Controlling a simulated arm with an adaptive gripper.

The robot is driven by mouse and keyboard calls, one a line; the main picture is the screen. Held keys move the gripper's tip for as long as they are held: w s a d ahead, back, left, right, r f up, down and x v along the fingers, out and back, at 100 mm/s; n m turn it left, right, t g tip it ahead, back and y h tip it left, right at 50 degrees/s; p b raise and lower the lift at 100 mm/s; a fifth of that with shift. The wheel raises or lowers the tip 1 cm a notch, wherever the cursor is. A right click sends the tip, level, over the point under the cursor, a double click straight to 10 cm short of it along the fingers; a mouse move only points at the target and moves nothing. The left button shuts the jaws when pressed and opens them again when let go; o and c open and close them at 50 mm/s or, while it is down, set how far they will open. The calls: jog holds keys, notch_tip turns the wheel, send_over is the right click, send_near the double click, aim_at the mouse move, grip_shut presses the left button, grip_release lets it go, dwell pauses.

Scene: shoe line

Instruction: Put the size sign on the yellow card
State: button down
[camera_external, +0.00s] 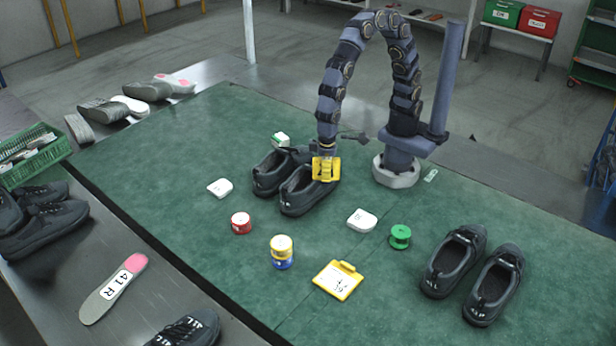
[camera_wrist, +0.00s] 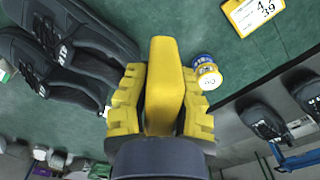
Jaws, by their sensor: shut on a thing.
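My gripper (camera_external: 326,177) has yellow ridged fingers and hangs by the right shoe of a black pair. In the wrist view my gripper (camera_wrist: 163,100) is shut on a smooth yellow block (camera_wrist: 165,75) that stands out between the fingers. No print shows on this side of the block, so I cannot tell whether it is the size sign. The yellow card (camera_external: 338,280) lies flat near the front of the green mat, with a white face and dark print. The card also shows at the top right of the wrist view (camera_wrist: 254,14), apart from my gripper.
The black shoes (camera_external: 300,194) are close below my gripper. A yellow-and-blue stack (camera_external: 281,251), a red tin (camera_external: 241,223), a green tin (camera_external: 400,236) and white pads (camera_external: 361,220) stand around the mat. Another black pair (camera_external: 453,262) is at right. Bare green mat (camera_external: 320,235) lies between.

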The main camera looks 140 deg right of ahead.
jog(key=a+n, duration=0.2)
jog(key=a, duration=1)
jog(key=w+f, duration=0.3)
jog(key=w+a+f, duration=0.1)
jog(key=w+f, duration=0.1)
jog(key=f, duration=0.1)
jog(key=w+f, duration=0.3)
jog(key=shift+w+a+f, duration=0.25)
jog(key=shift+w+f, duration=0.1)
send_over(338, 279)
jog(key=s, duration=0.1)
notch_tip(338, 279, down, 4)
jog(key=shift+d+f, duration=0.1)
jog(key=shift+f, duration=0.05)
jog(key=shift+w+f, duration=0.4)
jog(key=shift+f, duration=0.05)
jog(key=shift+w+f, duration=0.1)
jog(key=shift+f, duration=1.55)
jog(key=shift+f, duration=0.15)
jog(key=c, duration=1.1)
grip_release()
